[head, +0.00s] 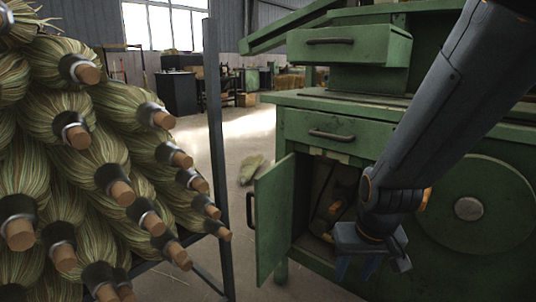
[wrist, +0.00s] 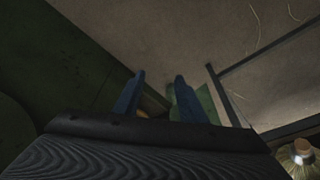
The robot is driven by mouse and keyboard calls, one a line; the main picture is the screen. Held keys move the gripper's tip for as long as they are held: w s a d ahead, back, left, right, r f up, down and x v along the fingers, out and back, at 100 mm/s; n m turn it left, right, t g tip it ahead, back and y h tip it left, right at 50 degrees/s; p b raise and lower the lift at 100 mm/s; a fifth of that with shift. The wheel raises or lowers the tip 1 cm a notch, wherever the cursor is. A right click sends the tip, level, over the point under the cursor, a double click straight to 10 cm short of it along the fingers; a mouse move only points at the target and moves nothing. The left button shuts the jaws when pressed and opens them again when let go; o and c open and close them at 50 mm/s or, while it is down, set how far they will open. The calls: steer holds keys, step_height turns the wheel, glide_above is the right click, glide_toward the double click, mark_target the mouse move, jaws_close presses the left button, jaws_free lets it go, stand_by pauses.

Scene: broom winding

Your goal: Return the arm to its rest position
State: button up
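My gripper (head: 362,268) hangs at the lower right of the head view, in front of the green machine (head: 452,215) and beside its open cabinet. In the wrist view its two blue fingers (wrist: 156,97) stand apart with nothing between them that they hold. My dark arm reaches down to it from the upper right. The cabinet door (head: 273,220) stands open to the left of the gripper, and an orange and dark object (head: 336,208) lies inside the cabinet, partly hidden.
A rack post (head: 214,130) stands at the left, with several broom heads (head: 75,185) stacked beside it, wooden ends outward. A loose bundle (head: 251,168) lies on the floor behind the door. Open floor (head: 240,130) shows in the middle.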

steer(key=s+a+r+n+g+y, duration=0.1)
steer(key=s+a+r+n+g, duration=0.15)
steer(key=s+a, duration=0.65)
steer(key=s+a+r+n+g, duration=0.1)
steer(key=s+a+r+n, duration=0.25)
steer(key=s+a, duration=0.55)
steer(key=d+r+m+p, duration=0.3)
steer(key=d+r+p, duration=0.6)
steer(key=r+p, duration=0.4)
steer(key=w+d+r+m+h+p, duration=0.1)
steer(key=d+r+m+p, duration=0.2)
steer(key=d+r+p, duration=0.6)
step_height(320, 180, up, 4)
steer(key=p, duration=1)
steer(key=shift+w+d+f, duration=0.15)
steer(key=shift+w, duration=0.05)
steer(key=shift+c, duration=0.9)
